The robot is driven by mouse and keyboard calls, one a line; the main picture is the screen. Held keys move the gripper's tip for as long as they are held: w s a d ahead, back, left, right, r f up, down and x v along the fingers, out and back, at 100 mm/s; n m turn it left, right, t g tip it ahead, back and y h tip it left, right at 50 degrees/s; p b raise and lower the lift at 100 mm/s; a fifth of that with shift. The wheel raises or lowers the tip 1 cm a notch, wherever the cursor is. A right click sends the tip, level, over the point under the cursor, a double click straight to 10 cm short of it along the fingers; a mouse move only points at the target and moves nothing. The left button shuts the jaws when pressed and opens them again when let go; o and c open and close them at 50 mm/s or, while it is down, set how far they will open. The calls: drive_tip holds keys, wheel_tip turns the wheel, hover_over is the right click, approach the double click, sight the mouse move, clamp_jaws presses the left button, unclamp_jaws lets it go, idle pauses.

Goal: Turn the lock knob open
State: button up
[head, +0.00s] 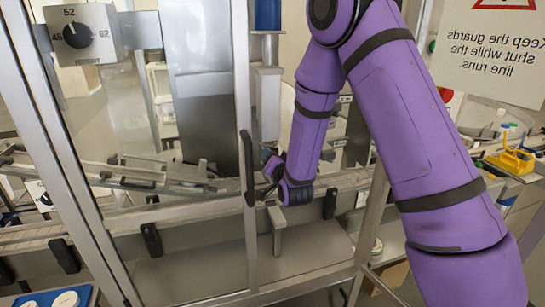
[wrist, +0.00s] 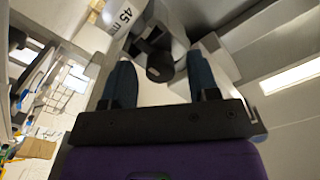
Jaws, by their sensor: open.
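A dark round knob (wrist: 160,73), which I take to be the lock knob, shows in the wrist view between the two dark blue fingers of my gripper (wrist: 163,68). The fingers are open, one on each side of it, with a visible gap left and right. I cannot tell how deep the knob sits between them. A white label reading 45 mm (wrist: 124,14) is beside it at upper left. In the head view my gripper (head: 270,174) is at the machine, behind the door frame post, and the knob there cannot be made out.
A dial (head: 77,35) marked 45, 52 and 62 is at upper left. Metal guard frames with black handles (head: 247,165) stand close to my arm. A conveyor (head: 200,205) runs across behind them. A yellow item (head: 512,160) lies on the right-hand bench below a warning sign (head: 495,45).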

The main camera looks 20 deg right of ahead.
drive_tip(key=shift+c, duration=0.5)
drive_tip(key=c, duration=0.8)
drive_tip(key=shift+c, duration=0.2)
drive_tip(key=shift+n, duration=9)
